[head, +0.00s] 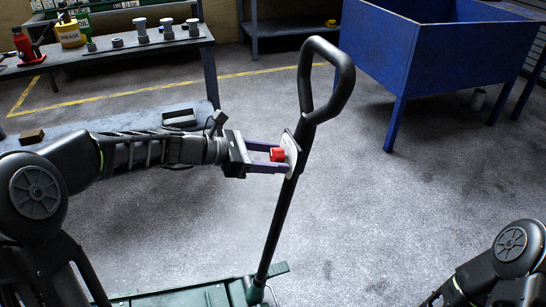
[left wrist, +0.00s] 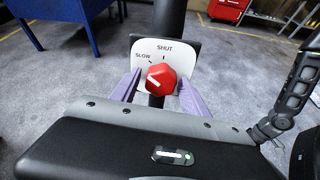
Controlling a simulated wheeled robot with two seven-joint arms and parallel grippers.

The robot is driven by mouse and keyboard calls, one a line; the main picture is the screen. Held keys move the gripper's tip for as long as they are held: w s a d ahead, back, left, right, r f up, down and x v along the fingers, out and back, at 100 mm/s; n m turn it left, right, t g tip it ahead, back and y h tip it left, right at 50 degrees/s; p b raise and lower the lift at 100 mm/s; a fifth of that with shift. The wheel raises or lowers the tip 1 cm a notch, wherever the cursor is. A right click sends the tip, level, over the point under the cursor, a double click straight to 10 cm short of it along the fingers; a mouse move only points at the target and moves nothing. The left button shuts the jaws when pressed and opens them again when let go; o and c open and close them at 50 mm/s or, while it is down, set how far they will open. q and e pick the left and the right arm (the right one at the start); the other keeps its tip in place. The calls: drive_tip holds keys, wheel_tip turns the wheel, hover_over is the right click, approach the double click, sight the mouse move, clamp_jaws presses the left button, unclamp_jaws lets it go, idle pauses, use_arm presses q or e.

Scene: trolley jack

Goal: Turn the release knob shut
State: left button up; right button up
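The red release knob (head: 277,154) sits on a white dial plate (head: 291,152) fixed to the jack's black handle (head: 284,205). In the left wrist view the knob (left wrist: 161,79) faces me, and the plate (left wrist: 180,54) reads SLOW at upper left and SHUT at top. The knob's white mark points to the upper left, on the SLOW side, away from SHUT. My left gripper (head: 268,157) is open, its purple fingers on either side of the knob, with gaps showing between fingers and knob. My right gripper is out of view; only part of that arm shows at lower right.
The green jack body (head: 190,296) lies at the bottom. A workbench (head: 120,50) with bolts, a grease can (head: 69,32) and a red bottle jack (head: 25,45) stands at the left. A blue bin (head: 430,55) stands at upper right. The floor around the handle is clear.

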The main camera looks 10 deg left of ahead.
use_arm(q)
clamp_jaws()
idle(0.3)
drive_tip(key=shift+f+m+b, duration=0.2)
drive_tip(key=shift+m+b, duration=0.3)
drive_tip(key=shift+b, duration=0.4)
drive_tip(key=m+b, duration=0.2)
drive_tip(key=b, duration=0.2)
drive_tip(key=m+t+b, duration=0.1)
drive_tip(key=m+b, duration=0.2)
drive_tip(key=b, duration=0.2)
drive_tip(key=shift+w+f+m+t, duration=0.1)
drive_tip(key=shift+f+m+t, duration=0.05)
drive_tip(key=shift+m+t, duration=0.15)
drive_tip(key=m+b, duration=0.2)
drive_tip(key=b, duration=0.1)
drive_tip(key=shift+r+m+t+b, duration=0.3)
drive_tip(key=shift+r+m+b, duration=0.15)
drive_tip(key=shift+b, duration=0.4)
